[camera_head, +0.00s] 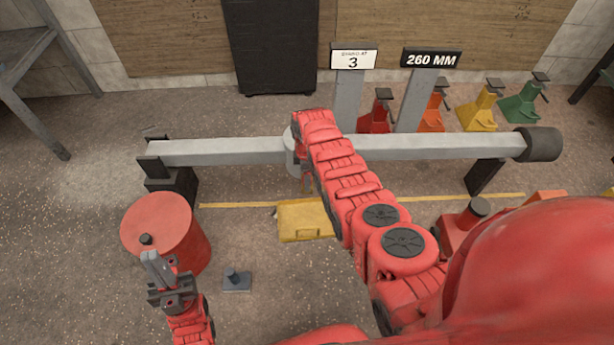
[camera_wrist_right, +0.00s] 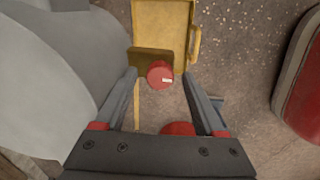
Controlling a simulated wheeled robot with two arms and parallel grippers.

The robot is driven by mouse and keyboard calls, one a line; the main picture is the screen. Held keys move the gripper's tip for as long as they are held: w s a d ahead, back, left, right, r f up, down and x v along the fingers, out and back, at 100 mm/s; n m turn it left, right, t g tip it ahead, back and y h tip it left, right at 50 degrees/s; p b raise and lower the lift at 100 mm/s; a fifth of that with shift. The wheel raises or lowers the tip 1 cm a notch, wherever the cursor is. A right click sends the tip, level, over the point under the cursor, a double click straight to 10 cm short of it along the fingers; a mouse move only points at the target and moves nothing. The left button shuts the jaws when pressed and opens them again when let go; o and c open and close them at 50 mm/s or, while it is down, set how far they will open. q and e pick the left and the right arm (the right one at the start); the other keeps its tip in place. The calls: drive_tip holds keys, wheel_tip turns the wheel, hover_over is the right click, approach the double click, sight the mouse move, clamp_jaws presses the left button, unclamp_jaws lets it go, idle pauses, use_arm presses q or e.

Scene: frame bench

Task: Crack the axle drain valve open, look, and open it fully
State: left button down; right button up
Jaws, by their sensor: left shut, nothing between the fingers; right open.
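The axle (camera_head: 215,152) is a long grey beam on dark stands, with a grey rounded housing (camera_head: 291,160) at its middle, partly hidden by my right arm. In the right wrist view the grey housing (camera_wrist_right: 45,75) fills the left side. A red round part with a small white label (camera_wrist_right: 160,74) shows between the fingertips of my open right gripper (camera_wrist_right: 159,78); it looks like the valve's knob, and I cannot tell whether the fingers touch it. A second red part (camera_wrist_right: 177,128) shows nearer the palm. My left gripper (camera_head: 158,268) is shut and empty beside the red drum (camera_head: 158,222).
A yellow case (camera_head: 303,222) lies on the floor below the housing. A small dark block (camera_head: 237,281) lies right of the drum. Several coloured stands (camera_head: 480,110) are behind the axle, with signs reading 3 (camera_head: 353,60) and 260 MM (camera_head: 431,59). Floor at left is clear.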

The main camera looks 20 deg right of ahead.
clamp_jaws()
drive_tip(key=shift+n, duration=3.4)
unclamp_jaws()
